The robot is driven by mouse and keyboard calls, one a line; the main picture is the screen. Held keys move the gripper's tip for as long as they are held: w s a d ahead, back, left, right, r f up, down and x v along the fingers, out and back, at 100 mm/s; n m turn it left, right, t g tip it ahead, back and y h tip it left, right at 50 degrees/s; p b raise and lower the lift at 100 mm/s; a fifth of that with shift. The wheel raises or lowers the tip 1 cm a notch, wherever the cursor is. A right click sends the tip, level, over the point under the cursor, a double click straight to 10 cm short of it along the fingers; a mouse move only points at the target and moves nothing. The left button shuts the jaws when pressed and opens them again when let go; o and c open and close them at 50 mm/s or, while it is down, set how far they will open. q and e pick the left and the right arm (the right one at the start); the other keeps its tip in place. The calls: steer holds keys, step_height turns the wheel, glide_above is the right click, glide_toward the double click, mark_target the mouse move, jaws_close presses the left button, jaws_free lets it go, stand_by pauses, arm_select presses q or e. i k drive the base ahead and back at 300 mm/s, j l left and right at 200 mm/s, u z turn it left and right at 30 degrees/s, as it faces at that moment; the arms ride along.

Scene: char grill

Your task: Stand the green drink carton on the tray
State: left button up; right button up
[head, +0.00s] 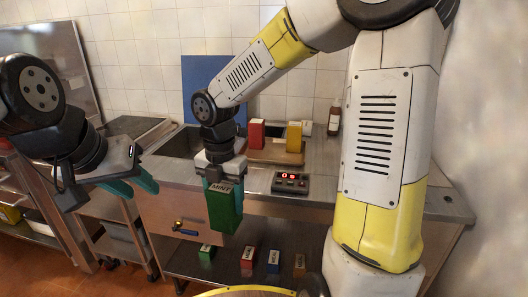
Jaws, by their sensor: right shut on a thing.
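The green drink carton (224,210), labelled MINT, hangs upright in my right gripper (221,178), which is shut on its top. It is in front of the counter's front edge, to the left of and nearer than the tray. The brown tray (276,155) lies on the counter towards the wall. A red carton (256,135) stands at its left part and a yellow carton (294,137) at its right part, with bare tray between them. My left gripper (131,184) is open and empty at the left, its teal fingers apart.
A black device with red digits (290,183) sits on the counter in front of the tray. A bottle (334,118) stands right of the tray. A blue panel (200,82) leans at the wall. Below, a shelf holds several cartons, including another green one (206,254).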

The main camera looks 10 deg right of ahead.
mark_target(272, 157)
steer(key=i+l, duration=0.3)
steer(key=i, duration=0.15)
steer(key=i+l, duration=0.3)
steer(key=i, duration=0.2)
